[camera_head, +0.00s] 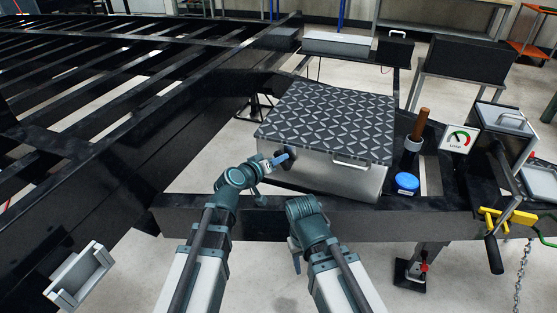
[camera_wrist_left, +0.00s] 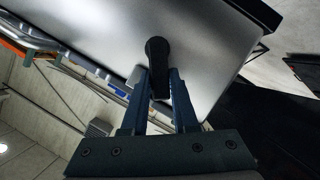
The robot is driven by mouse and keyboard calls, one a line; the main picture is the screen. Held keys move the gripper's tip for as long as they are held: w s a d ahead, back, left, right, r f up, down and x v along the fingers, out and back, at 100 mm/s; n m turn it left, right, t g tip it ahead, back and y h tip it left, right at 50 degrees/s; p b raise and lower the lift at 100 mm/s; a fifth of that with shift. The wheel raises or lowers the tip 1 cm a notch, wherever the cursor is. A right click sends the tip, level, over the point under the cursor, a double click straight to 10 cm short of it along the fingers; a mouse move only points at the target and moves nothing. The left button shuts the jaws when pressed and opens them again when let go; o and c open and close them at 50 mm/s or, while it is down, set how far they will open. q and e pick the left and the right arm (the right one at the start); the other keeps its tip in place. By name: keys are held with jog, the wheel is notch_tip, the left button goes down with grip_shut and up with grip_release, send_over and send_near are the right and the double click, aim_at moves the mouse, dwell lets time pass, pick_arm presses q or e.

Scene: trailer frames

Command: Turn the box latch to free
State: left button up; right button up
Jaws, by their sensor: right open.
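The metal box (camera_head: 338,172) has a silver body and a dark diamond-plate lid (camera_head: 330,118). Its black latch (camera_head: 290,153) is on the front face near the left end, mostly hidden by my gripper in the head view. In the left wrist view the latch (camera_wrist_left: 157,52) is a dark knob and lever against the silver face. My left gripper (camera_head: 279,160) is at the latch; its two blue fingers (camera_wrist_left: 158,85) lie close along both sides of the lever. My right gripper (camera_head: 295,257) is open and empty, low in front of the box, its fingertips partly hidden by the arm.
A silver handle (camera_head: 351,162) is on the box front. Right of the box are a blue-lidded jar (camera_head: 406,183), a wooden-handled tool (camera_head: 418,125) and a load gauge (camera_head: 458,138). The black trailer frame (camera_head: 330,216) runs below the box. Floor is open in front.

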pick_arm(q)
grip_shut()
jog(key=shift+f, duration=0.1)
jog(key=shift+w+a+f+n+t+h+b, duration=0.1)
jog(key=shift+a+f+n+t+h+b, duration=0.15)
jog(key=shift+f+n+h+b, duration=0.9)
jog(key=shift+w+a+r+n+t+h+b, duration=0.1)
jog(key=shift+a+n+t+h+b, duration=0.15)
jog(key=shift+n+b, duration=1.8)
jog(key=shift+a+f+n+t+h+b, duration=0.25)
jog(key=shift+f+n+h+b, duration=0.4)
jog(key=shift+n+b, duration=0.95)
jog(key=shift+r+m+b, duration=0.1)
jog(key=shift+m+b, duration=0.25)
jog(key=shift+m, duration=0.05)
jog(key=o, duration=0.8)
grip_release()
jog(key=shift+a, duration=0.1)
